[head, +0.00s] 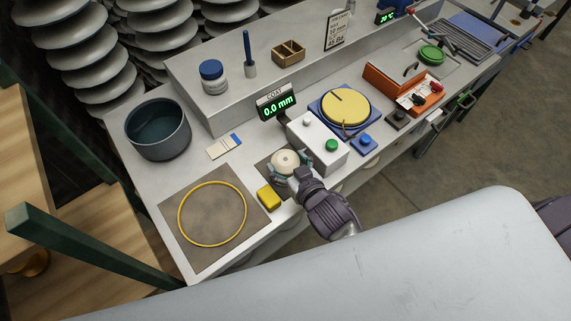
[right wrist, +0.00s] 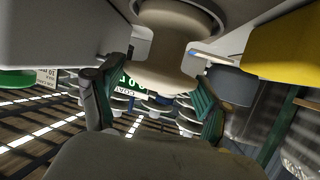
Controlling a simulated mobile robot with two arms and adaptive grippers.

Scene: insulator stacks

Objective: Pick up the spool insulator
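The spool insulator (head: 286,160) is a cream, round-topped piece standing upright on a small dark mat on the grey bench. My right gripper (head: 289,169) reaches it from the front, with one finger on each side. In the right wrist view the spool insulator (right wrist: 172,50) hangs at the top of the picture, between the green-padded fingers of my right gripper (right wrist: 168,52). The fingertips lie close beside its narrow waist; I cannot tell whether they press on it. My left gripper is not in view.
A yellow block (head: 269,197) sits just left of the gripper. A white box with a green button (head: 318,143) stands close on the right. A coat display (head: 277,102) is behind. A yellow ring (head: 181,211) lies on a brown mat, and a dark pot (head: 158,130) stands behind it.

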